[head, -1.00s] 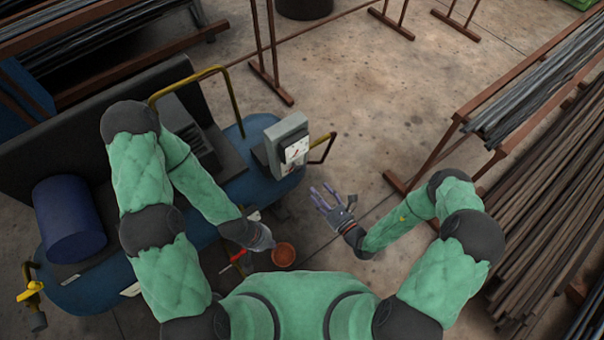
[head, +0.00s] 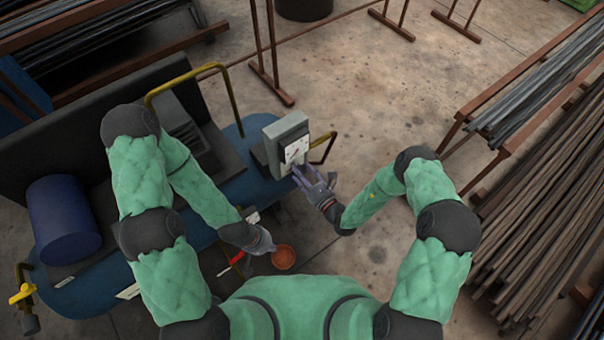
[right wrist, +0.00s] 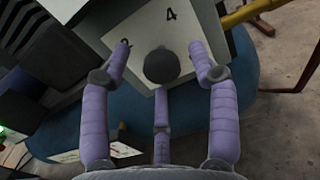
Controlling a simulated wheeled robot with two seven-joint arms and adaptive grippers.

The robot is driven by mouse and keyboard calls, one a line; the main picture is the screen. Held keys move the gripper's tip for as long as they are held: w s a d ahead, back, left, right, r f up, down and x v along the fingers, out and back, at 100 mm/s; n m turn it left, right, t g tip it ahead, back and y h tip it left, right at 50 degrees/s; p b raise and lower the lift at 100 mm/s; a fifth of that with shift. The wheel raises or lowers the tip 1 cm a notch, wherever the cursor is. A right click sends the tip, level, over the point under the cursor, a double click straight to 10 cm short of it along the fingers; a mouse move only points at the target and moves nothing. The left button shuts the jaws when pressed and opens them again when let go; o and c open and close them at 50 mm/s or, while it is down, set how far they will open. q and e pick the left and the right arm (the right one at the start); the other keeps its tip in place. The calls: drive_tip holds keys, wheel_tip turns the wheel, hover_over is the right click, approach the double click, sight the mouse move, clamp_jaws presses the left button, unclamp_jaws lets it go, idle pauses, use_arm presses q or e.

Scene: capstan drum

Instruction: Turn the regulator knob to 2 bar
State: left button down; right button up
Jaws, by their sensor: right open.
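The regulator knob (right wrist: 161,66) is dark and round on a pale panel (right wrist: 100,27) in the right wrist view. A "4" is readable above it, and a mark like a "2" is partly covered by the left finger. I cannot make out a pointer on the knob. My right gripper (right wrist: 160,50) is open, with fingers on either side of the knob and a third below; contact is unclear. In the head view my right gripper (head: 305,174) is at the panel of the grey box (head: 271,150). My left gripper (head: 269,241) is low; its fingers are unclear.
An orange-brown round object (head: 284,257) and a red handle (head: 231,264) are beside my left gripper. A yellow rail (head: 236,104) and a blue drum (head: 63,220) are on the left. Racks of bars (head: 545,205) stand at the right, with open floor (head: 400,110) between.

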drive_tip(key=c, duration=1.1)
drive_tip(key=shift+r, duration=0.1)
